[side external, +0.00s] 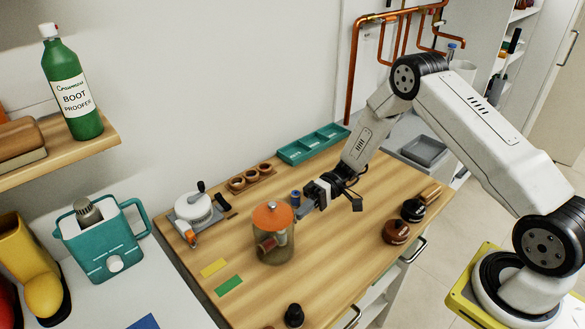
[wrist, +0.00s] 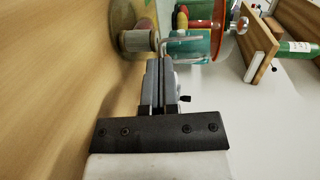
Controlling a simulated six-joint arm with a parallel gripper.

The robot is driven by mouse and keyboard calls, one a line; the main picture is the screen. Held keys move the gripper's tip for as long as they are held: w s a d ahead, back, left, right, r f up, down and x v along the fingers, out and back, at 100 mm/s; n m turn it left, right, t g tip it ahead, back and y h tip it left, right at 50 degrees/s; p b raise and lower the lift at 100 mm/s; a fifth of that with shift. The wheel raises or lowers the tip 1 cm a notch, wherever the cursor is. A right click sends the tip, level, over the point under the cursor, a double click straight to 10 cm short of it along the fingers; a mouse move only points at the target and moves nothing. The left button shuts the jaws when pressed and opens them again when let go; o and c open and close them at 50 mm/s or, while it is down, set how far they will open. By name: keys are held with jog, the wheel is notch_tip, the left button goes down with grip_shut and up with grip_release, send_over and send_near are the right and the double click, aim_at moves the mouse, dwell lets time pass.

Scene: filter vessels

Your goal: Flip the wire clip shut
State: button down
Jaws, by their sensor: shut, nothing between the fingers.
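The glass vessel (side external: 275,250) with an orange lid (side external: 271,214) stands upright on the wooden bench, with small items inside. In the wrist view, the lid (wrist: 231,32) appears edge-on because the picture is turned sideways. A bent grey wire (wrist: 183,40), apparently the wire clip, shows at the vessel's near side, just beyond my fingertips. I cannot tell whether they touch it. The clip is too small to make out in the side view. My gripper (side external: 304,210) is shut and empty, right of the vessel at about lid height; its fingers (wrist: 160,64) also show in the wrist view.
A small blue-topped cylinder (side external: 295,197) stands just behind my gripper. A white device (side external: 193,208), a wooden holder with cups (side external: 251,178) and a teal tray (side external: 313,143) line the back. Dark jars (side external: 396,231) stand at right.

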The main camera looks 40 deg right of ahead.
jog(key=shift+d, duration=0.1)
jog(key=d, duration=0.4)
jog(key=d+f, duration=0.1)
jog(key=d, duration=0.4)
jog(key=d+f, duration=0.1)
jog(key=d, duration=0.3)
jog(key=shift+w+d+f, duration=0.25)
jog(key=shift+w, duration=0.15)
jog(key=shift+s+a+r+g+h, duration=0.2)
jog(key=shift+a+r+g+h, duration=0.2)
jog(key=shift+a+r+h, duration=0.25)
jog(key=s+a+r+t+h, duration=0.2)
jog(key=s+a+r+h, duration=0.1)
jog(key=s+r+h, duration=0.3)
jog(key=s+a+r+t+h, duration=0.2)
jog(key=s+a+r+h, duration=0.2)
jog(key=s+r+h, duration=0.2)
jog(key=shift+s+m+h, duration=0.3)
jog(key=shift+s+h, duration=1.05)
jog(key=shift+s, duration=0.2)
